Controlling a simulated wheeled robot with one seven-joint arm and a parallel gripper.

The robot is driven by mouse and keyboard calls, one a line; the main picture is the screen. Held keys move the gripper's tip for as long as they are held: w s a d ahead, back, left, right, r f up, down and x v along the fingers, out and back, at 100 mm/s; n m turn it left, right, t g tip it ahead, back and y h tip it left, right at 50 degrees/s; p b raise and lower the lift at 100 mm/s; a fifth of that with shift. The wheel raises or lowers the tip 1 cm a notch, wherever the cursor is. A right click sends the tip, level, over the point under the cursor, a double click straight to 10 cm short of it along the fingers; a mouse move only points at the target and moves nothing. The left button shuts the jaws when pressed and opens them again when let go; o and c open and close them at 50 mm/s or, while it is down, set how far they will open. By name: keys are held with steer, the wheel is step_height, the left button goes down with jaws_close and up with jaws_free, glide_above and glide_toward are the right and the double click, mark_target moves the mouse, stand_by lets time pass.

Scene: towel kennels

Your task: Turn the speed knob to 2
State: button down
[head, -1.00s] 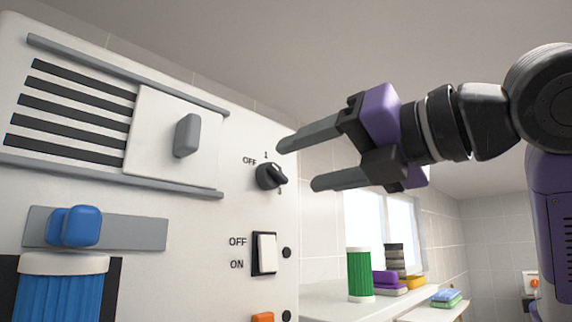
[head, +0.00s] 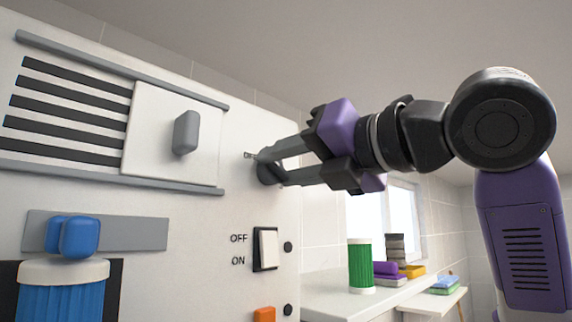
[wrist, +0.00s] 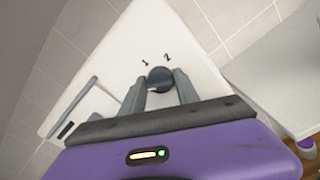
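The speed knob (head: 266,172) is a dark round knob on the white machine panel. In the head view my gripper (head: 271,168) reaches it from the right and its fingers hide most of it. In the wrist view the knob (wrist: 160,79) sits between the two fingertips of my gripper (wrist: 160,84). The fingers are apart, with a small gap seeming to show on each side of the knob. The marks 1 and 2 show beyond the knob; the OFF mark is mostly hidden. I cannot tell which mark the knob points to.
On the panel, an OFF/ON rocker switch (head: 267,249) is below the knob and a sliding door with a grey handle (head: 186,133) is to its left. A blue canister (head: 62,290) is at lower left. A green-and-white canister (head: 361,266) stands on the shelf at right.

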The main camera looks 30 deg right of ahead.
stand_by(0.3)
steer(key=m+b, duration=0.1)
steer(key=m, duration=0.4)
steer(key=shift+d+f+m+b, duration=0.1)
steer(key=shift+f+m+b, duration=0.05)
steer(key=shift+m+b, duration=0.2)
steer(key=m+b, duration=0.1)
steer(key=m, duration=0.5)
steer(key=shift+f+m, duration=0.15)
steer(key=shift+m, duration=0.1)
steer(key=m+b, duration=0.2)
steer(key=m, duration=0.4)
steer(key=shift+f, duration=0.15)
steer(key=m+b, duration=0.1)
steer(key=m, duration=0.4)
steer(key=shift+f+b, duration=0.1)
steer(key=shift+b, duration=0.2)
steer(key=shift+m, duration=0.4)
steer(key=c, duration=0.9)
jaws_free()
steer(key=shift+s, duration=0.1)
